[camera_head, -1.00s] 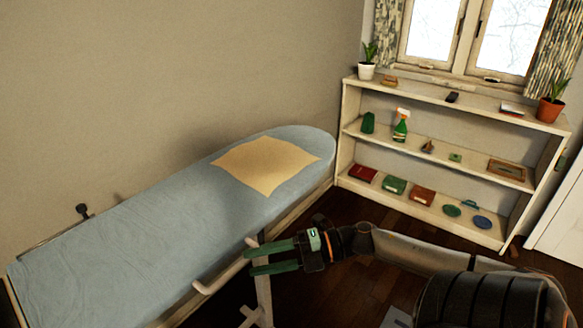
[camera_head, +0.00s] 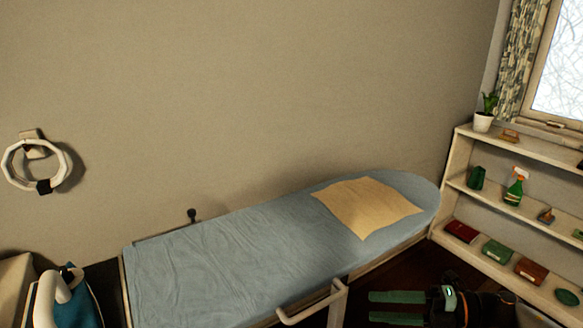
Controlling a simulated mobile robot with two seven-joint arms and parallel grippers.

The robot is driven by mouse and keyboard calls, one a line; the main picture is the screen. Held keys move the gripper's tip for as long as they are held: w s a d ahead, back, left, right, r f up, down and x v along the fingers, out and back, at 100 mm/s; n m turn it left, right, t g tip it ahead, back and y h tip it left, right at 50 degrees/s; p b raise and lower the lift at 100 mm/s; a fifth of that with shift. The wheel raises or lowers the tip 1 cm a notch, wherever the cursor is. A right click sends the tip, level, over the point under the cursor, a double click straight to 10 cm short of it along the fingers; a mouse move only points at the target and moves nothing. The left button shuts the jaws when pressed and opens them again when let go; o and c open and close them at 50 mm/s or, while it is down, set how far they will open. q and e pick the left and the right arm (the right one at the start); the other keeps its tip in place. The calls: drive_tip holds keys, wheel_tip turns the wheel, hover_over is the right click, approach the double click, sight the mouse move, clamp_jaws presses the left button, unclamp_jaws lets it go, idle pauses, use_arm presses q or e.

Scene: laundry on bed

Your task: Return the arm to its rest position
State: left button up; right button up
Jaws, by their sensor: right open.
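My right gripper (camera_head: 397,307) is at the lower right, in front of the ironing board's near side and below its top. Its two green fingers point left and are apart, with nothing between them. My right arm runs off the bottom right edge. My left gripper does not show. A flat yellow cloth (camera_head: 367,206) lies spread on the right end of the blue ironing board (camera_head: 235,262). The gripper is apart from the cloth.
A white shelf (camera_head: 460,152) with several small items stands at the right under the window. An iron (camera_head: 70,300) stands at the lower left. A white ring (camera_head: 18,165) hangs on the wall. A white bar (camera_head: 312,305) juts out under the board's near edge.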

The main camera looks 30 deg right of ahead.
drive_tip(key=a+f+m+t+h+p, duration=0.45)
drive_tip(key=f+m+h, duration=0.7)
drive_tip(key=m, duration=0.75)
drive_tip(key=s+a+f+m+g, duration=0.2)
drive_tip(key=a+f+g, duration=0.1)
drive_tip(key=a, duration=0.4)
drive_tip(key=s+a+f+m+g+y+p, duration=0.1)
drive_tip(key=s+a+f+m+g, duration=0.2)
drive_tip(key=a+f, duration=0.2)
drive_tip(key=shift+s+a, duration=0.35)
drive_tip(key=shift+a, duration=0.8)
